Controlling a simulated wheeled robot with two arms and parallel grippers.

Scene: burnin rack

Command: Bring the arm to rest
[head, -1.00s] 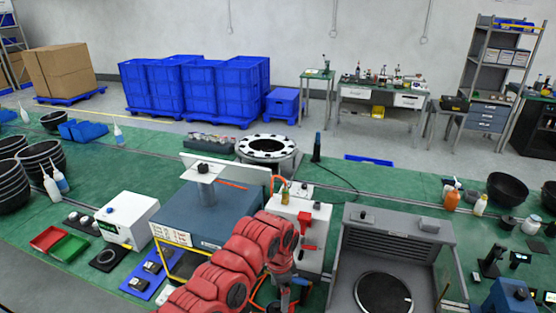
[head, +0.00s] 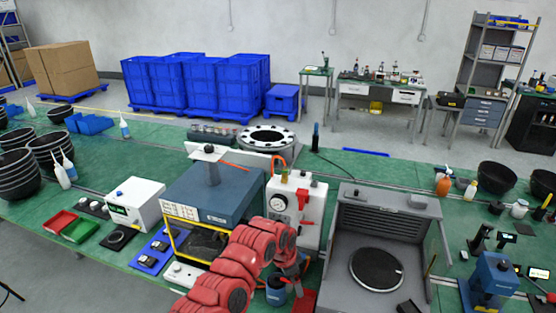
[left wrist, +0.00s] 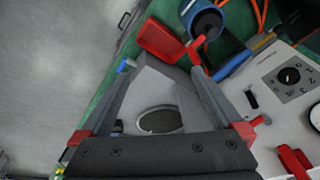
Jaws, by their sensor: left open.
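My red left arm comes in from the bottom of the head view. Its gripper (head: 296,271) is low in front of the white machine with a round gauge (head: 283,205), partly hidden by the arm. In the left wrist view the jaws (left wrist: 160,62) are spread apart with nothing between them. Beyond them are a dark blue cup (left wrist: 206,22) and a red tray (left wrist: 160,40). The cup (head: 275,292) and tray (head: 303,301) also show in the head view, close to the gripper. My right gripper is not in view.
A grey open chamber with a dark round plate (head: 376,268) stands right of the arm. A blue-grey machine (head: 213,196) with a yellow-framed front stands left. Red and green trays (head: 80,230) lie further left. Grey floor (left wrist: 50,60) shows at left in the wrist view.

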